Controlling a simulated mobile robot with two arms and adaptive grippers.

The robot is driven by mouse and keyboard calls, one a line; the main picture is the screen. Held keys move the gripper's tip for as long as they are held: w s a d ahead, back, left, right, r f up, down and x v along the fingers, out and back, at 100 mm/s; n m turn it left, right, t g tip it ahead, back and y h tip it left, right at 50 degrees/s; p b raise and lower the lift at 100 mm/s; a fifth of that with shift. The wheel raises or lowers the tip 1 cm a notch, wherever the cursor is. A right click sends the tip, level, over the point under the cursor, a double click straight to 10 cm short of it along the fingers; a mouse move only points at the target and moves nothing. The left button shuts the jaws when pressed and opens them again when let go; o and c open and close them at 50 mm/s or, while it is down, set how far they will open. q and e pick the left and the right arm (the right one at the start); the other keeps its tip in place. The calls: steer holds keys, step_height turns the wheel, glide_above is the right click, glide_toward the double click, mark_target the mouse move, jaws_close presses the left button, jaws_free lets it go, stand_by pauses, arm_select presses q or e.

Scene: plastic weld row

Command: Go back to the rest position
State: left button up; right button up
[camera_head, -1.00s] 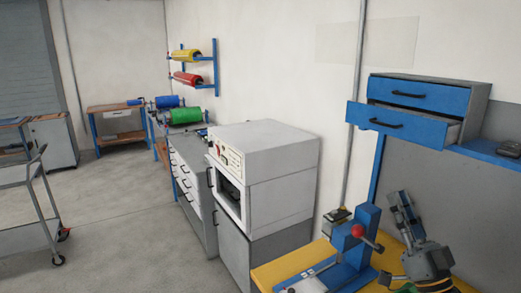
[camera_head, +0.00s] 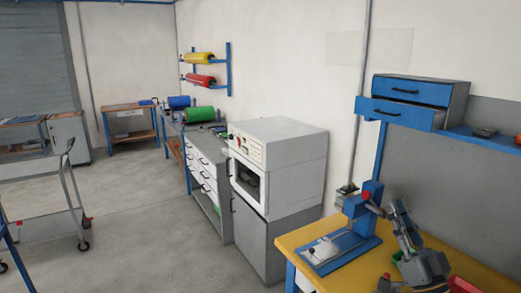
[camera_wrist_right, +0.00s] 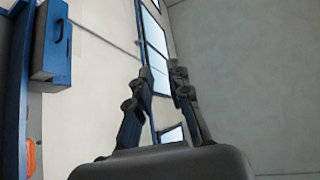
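My right gripper (camera_head: 402,222) points upward above the right part of the yellow-topped workbench (camera_head: 293,243), beside the blue press. In the right wrist view its two dark fingers (camera_wrist_right: 160,76) stand apart, with only wall and windows seen between them. Nothing is held. My left gripper and left arm are not in view.
A blue press with a red knob (camera_head: 366,196) stands on the bench, close left of my right gripper. A drawer cabinet (camera_head: 458,100) sits on the shelf above, one drawer pulled out. A white oven (camera_head: 290,150) stands left. Floor (camera_head: 135,245) is clear between trolley (camera_head: 50,200) and cabinets.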

steer(key=w+d+f+m+g+h, duration=0.1)
steer(key=d+f+g+h, duration=0.2)
steer(key=f, duration=1.7)
steer(key=w+f+m+g+h, duration=0.1)
steer(key=f+g+h, duration=0.35)
steer(key=f, duration=1.65)
steer(key=s+a+f+n+g+b, duration=0.1)
steer(key=s+f+g, duration=0.2)
steer(key=s+f, duration=0.5)
steer(key=s+f+g, duration=0.4)
steer(key=f, duration=0.8)
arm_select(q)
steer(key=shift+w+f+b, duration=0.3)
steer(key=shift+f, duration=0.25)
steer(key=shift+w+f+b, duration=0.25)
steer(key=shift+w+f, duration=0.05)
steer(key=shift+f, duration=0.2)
arm_select(e)
steer(key=s+a+f+n+g, duration=0.1)
steer(key=s+f, duration=0.5)
steer(key=s, duration=0.6)
steer(key=s+a+f+n+g, duration=0.1)
steer(key=s+a+f+g, duration=0.2)
steer(key=s, duration=1)
steer(key=s+a+f+n+g, duration=0.1)
steer(key=s+f+g, duration=0.4)
steer(key=s+f, duration=0.6)
steer(key=shift+s+a, duration=0.8)
steer(key=shift+s, duration=0.1)
